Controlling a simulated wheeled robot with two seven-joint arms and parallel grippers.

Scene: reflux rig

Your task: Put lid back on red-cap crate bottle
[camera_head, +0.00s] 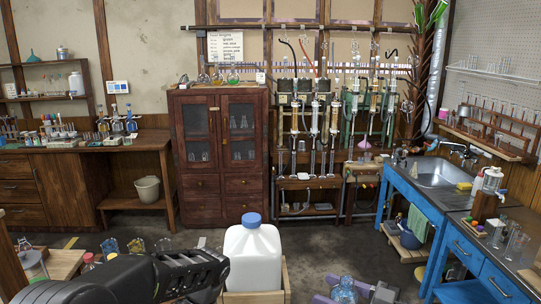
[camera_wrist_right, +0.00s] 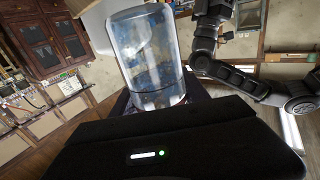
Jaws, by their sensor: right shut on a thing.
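A small bottle with a red cap (camera_head: 88,262) shows at the lower left, partly hidden behind my black left arm. My right gripper (camera_head: 344,297), with purple fingers, is at the bottom edge right of centre. It is shut on a clear, bluish bottle (camera_head: 345,287). The right wrist view shows this clear bottle (camera_wrist_right: 150,55) large above the black gripper body. I cannot make out a loose lid. My left arm reaches in from the lower left, but I cannot make out its gripper.
A white jug with a blue cap (camera_head: 252,255) stands in a wooden crate (camera_head: 288,285) between my arms. Several flasks (camera_head: 137,246) stand behind my left arm. A blue sink bench (camera_head: 425,205) is at the right. Open floor (camera_head: 330,240) lies behind the right gripper.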

